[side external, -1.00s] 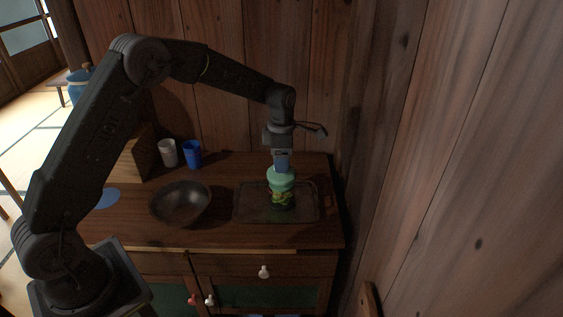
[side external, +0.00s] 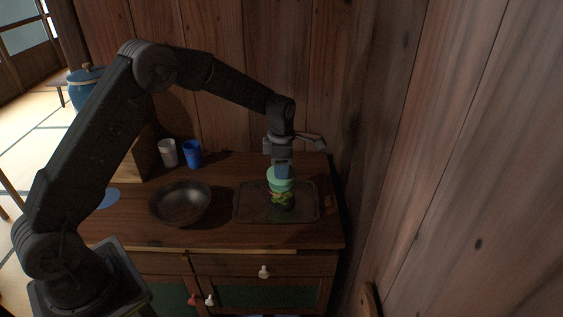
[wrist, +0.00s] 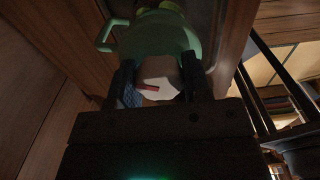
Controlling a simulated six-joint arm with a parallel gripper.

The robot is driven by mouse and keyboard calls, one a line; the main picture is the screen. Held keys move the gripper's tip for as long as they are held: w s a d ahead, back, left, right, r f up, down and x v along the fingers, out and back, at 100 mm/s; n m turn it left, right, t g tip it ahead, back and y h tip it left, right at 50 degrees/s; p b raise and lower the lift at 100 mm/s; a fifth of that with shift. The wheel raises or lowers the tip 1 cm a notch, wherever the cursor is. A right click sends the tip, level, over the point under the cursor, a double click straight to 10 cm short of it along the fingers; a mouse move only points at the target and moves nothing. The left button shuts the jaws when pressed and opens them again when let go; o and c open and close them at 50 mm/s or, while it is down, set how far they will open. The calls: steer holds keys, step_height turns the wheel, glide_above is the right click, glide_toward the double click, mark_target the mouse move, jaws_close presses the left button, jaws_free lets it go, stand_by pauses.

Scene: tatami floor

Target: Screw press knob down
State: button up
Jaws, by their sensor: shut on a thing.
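The press (side external: 281,186) stands upright on the dark tray on the cabinet top. It has a pale green top and a clear body with green and yellowish contents. My gripper (side external: 282,172) points straight down onto its top from above. In the wrist view my gripper (wrist: 160,82) has one finger on each side of a pale knob (wrist: 158,72) with a red mark on it, and is shut on it. The green press top (wrist: 157,36) with a loop handle shows behind the knob. The side view hides most of the knob behind the fingers.
The tray (side external: 243,214) lies under the press. A dark metal bowl (side external: 180,204) stands left of it. A white cup (side external: 167,153) and a blue cup (side external: 192,155) stand behind the bowl. Wooden walls rise close behind and to the right.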

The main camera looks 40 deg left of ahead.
steer(key=shift+f, duration=0.2)
steer(key=shift+c, duration=0.4)
steer(key=m, duration=0.4)
steer(key=shift+f, duration=0.1)
steer(key=m, duration=0.6)
steer(key=shift+s, duration=0.15)
steer(key=m, duration=0.4)
steer(key=shift+f+m, duration=0.1)
steer(key=shift+m, duration=0.2)
steer(key=m, duration=0.5)
steer(key=shift+m, duration=0.3)
steer(key=o, duration=0.7)
